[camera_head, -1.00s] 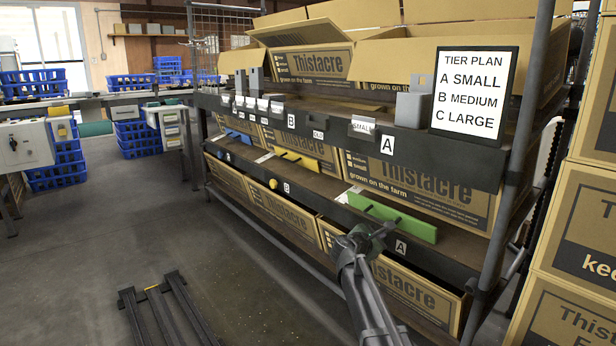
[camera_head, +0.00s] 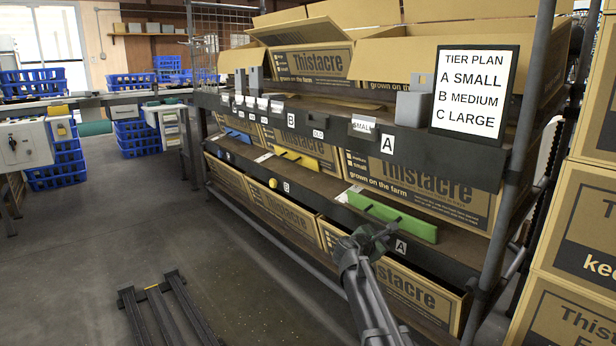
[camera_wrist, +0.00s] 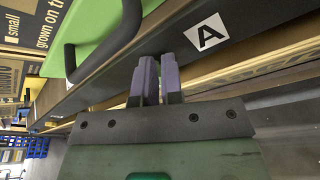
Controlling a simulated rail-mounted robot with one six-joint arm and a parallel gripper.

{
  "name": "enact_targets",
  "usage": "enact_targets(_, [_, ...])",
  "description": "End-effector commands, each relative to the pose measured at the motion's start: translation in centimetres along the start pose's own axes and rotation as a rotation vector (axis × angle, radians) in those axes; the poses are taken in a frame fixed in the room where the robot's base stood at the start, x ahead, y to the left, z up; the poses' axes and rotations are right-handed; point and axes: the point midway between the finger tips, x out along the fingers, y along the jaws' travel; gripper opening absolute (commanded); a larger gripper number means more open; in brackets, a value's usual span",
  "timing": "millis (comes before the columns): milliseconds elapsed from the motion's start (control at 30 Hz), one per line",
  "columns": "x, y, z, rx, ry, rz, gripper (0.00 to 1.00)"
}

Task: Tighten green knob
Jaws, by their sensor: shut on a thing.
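My gripper (camera_head: 374,238) is at the dark front rail of the lower shelf, just left of the A label; it also shows in the wrist view (camera_wrist: 157,68). Its two purple fingers are close together, pointing at the rail below the green board. They are shut on what appears to be the green knob, which the fingers and gripper body hide in both views. The green board (camera_head: 408,222) with a black bar handle (camera_wrist: 70,62) lies above the rail, apart from the fingers. A yellow knob (camera_head: 273,183) is on the same rail farther left, near label B.
Thistacre cartons (camera_head: 430,290) fill the rack below and above the rail. A rack post (camera_head: 505,215) and stacked cartons (camera_head: 575,240) stand at the right. A low dark frame (camera_head: 160,308) lies on the floor. The floor at left is mostly clear.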

Motion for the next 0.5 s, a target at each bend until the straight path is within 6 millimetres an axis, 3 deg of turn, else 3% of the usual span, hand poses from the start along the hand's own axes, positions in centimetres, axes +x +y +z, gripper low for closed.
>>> enact_targets(67, [-0.2,-0.4,0.2,-0.001,-0.008,-0.01,0.0])
enact_targets(400, [-5.2,-0.3,-1.1,0.0,-0.004,-0.004,0.0])
enact_targets(500, [-5.5,-0.2,-1.2,0.001,-0.004,-0.004,0.0])
